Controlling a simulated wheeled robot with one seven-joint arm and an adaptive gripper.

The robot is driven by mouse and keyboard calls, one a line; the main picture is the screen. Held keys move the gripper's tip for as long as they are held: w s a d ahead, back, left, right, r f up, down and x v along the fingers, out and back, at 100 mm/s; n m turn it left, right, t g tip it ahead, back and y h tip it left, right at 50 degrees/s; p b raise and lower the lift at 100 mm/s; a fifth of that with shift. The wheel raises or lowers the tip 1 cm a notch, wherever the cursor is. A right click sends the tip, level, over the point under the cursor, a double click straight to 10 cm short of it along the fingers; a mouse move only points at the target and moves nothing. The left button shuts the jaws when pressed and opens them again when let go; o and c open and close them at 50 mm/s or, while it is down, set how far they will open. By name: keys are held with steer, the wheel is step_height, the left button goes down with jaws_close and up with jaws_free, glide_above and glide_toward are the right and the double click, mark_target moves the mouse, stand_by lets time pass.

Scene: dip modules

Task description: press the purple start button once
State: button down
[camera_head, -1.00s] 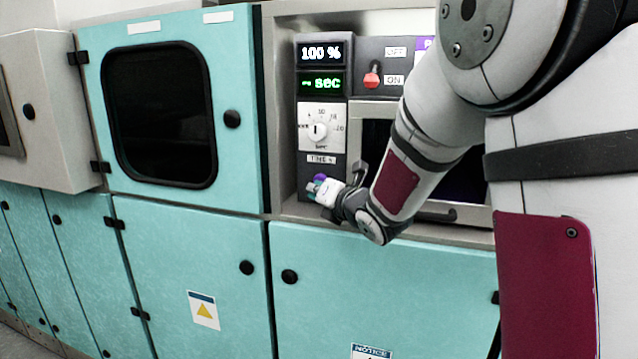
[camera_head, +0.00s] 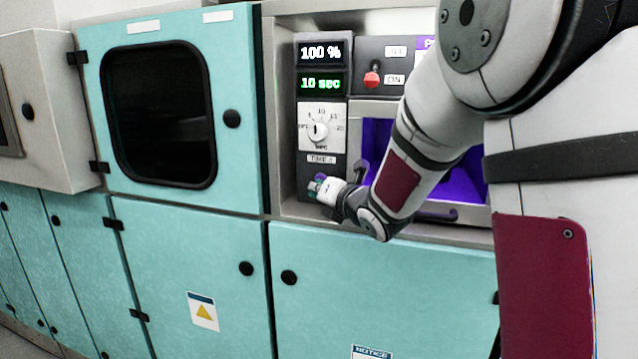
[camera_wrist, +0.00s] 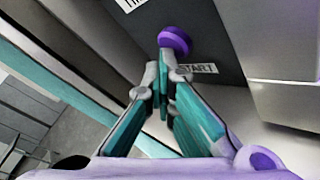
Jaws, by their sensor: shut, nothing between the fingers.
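The purple start button (camera_wrist: 174,40) sits on the dark control panel, with a START label (camera_wrist: 197,68) beside it in the wrist view. My gripper (camera_wrist: 163,62) is shut and empty. Its fingertips are at the button's near edge; they look to be touching it or very close, and I cannot tell which. In the head view, my gripper (camera_head: 318,186) is at the lower part of the panel, and a bit of the purple button (camera_head: 320,177) shows at its tips. The upper display (camera_head: 320,53) reads 100 % and the green display (camera_head: 320,83) reads 10 sec.
A white timer dial (camera_head: 318,129) is above the button. A red switch (camera_head: 371,79) is at the upper right, by an ON label. A chamber lit purple (camera_head: 377,140) lies behind my arm. Teal cabinets (camera_head: 185,265) stand left and below.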

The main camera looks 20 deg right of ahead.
steer(key=shift+s+a+b, duration=0.3)
steer(key=shift+s+a, duration=0.3)
steer(key=shift+s, duration=0.25)
steer(key=shift+s+a+b, duration=0.35)
steer(key=shift+s+a, duration=0.4)
steer(key=shift+s, duration=0.25)
steer(key=shift+s+a+b, duration=0.3)
steer(key=shift+s+a, duration=0.4)
steer(key=shift+s, duration=0.3)
